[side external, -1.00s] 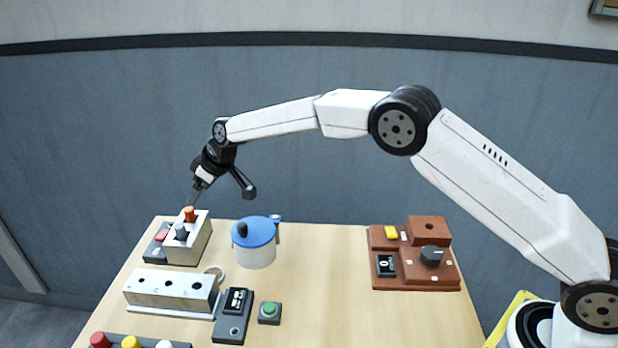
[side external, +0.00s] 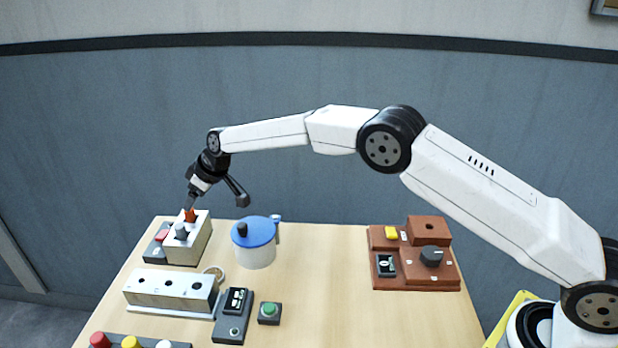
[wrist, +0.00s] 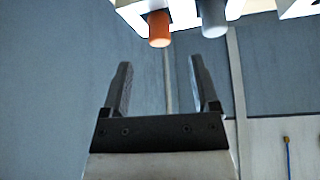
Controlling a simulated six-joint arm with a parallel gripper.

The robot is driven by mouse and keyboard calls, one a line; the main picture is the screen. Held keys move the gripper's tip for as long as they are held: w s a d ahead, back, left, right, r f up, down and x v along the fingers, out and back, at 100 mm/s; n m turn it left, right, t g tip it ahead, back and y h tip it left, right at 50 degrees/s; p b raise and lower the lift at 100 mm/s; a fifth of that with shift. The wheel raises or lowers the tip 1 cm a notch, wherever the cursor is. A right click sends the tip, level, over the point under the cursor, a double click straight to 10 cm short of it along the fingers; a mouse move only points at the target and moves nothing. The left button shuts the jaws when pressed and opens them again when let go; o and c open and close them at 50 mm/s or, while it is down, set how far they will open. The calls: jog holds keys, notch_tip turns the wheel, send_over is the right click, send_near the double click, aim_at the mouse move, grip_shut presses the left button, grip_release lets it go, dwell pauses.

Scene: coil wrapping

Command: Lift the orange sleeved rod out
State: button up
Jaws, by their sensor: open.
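The orange sleeved rod (side external: 189,215) stands in a white block (side external: 197,246) at the table's back left, with a grey rod (side external: 181,232) beside it. My gripper (side external: 188,206) is at the top of the orange rod in the side view, its fingertips partly hard to make out there. In the wrist view my gripper (wrist: 162,85) is open, with nothing between its fingers. The orange rod (wrist: 159,29) shows beyond the fingertips, slightly left of centre, and the grey rod (wrist: 212,18) is to its right.
A blue-lidded white pot (side external: 256,255) stands right of the block. In front are a metal block with holes (side external: 171,290), a dark device (side external: 232,316) and a green button box (side external: 269,313). A brown panel (side external: 415,268) is at the right. The table middle is clear.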

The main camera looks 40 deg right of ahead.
jog(key=shift+f, duration=0.1)
jog(key=shift+x, duration=2.5)
jog(key=shift+w, duration=0.1)
jog(key=shift+c, duration=0.2)
grip_shut()
